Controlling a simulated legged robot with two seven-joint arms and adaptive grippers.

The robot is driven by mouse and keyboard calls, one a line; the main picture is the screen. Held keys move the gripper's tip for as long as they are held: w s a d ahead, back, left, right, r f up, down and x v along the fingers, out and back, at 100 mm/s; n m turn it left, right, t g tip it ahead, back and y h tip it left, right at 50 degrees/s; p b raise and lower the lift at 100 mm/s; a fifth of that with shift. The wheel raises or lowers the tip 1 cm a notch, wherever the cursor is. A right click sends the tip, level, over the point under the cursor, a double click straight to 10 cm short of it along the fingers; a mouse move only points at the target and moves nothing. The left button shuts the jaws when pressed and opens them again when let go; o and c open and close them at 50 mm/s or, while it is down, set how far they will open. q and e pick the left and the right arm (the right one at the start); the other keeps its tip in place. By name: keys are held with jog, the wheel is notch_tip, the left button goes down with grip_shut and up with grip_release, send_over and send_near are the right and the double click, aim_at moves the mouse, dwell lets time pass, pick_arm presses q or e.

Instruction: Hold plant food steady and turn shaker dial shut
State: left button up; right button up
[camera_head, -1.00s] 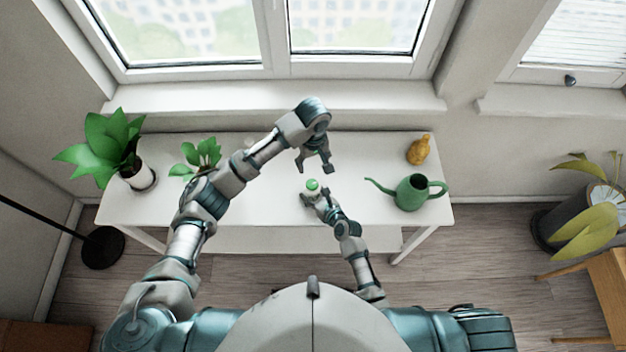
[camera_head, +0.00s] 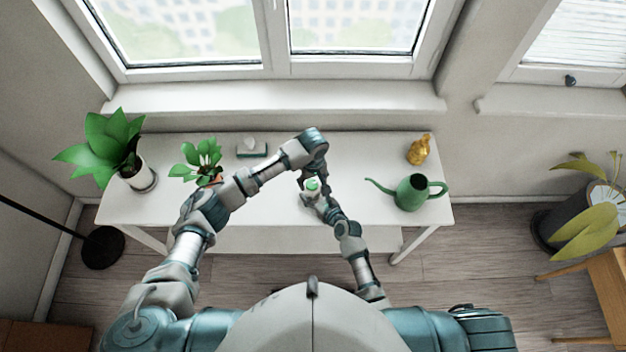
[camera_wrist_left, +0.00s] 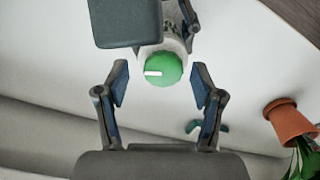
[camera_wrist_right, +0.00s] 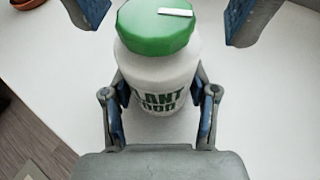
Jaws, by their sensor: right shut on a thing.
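The plant food shaker is a white bottle (camera_wrist_right: 160,82) with dark green lettering, upright on the white table. Its green dial (camera_wrist_right: 155,27) has a white pointer mark. My right gripper (camera_wrist_right: 160,115) is shut on the bottle's body, one finger on each side. In the left wrist view the dial (camera_wrist_left: 160,69) faces the camera, its white mark pointing left. My left gripper (camera_wrist_left: 160,85) is open above the dial, with a finger on either side and visible gaps between. In the head view the green dial (camera_head: 313,184) shows just below the left gripper.
A green watering can (camera_head: 411,193) and a yellow bottle (camera_head: 418,150) stand at the table's right. The table's front middle is clear.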

pick_arm(q)
jog(key=c, duration=1.1)
pick_arm(e)
jog(key=shift+a, duration=0.1)
pick_arm(q)
jog(key=shift+o, duration=0.2)
jog(key=shift+d+m, duration=0.1)
jog(key=shift+m, duration=0.3)
pick_arm(e)
jog(key=shift+s+a, duration=0.1)
pick_arm(q)
jog(key=m, duration=0.3)
jog(key=shift+d+m, duration=0.1)
jog(key=shift+m, duration=0.3)
jog(key=m, duration=0.4)
jog(key=shift+m, duration=0.3)
jog(key=m, duration=0.4)
pick_arm(e)
jog(key=shift+f, duration=0.1)
pick_arm(q)
jog(key=m, duration=0.4)
jog(key=shift+r+m, duration=0.1)
jog(key=shift+m, duration=0.2)
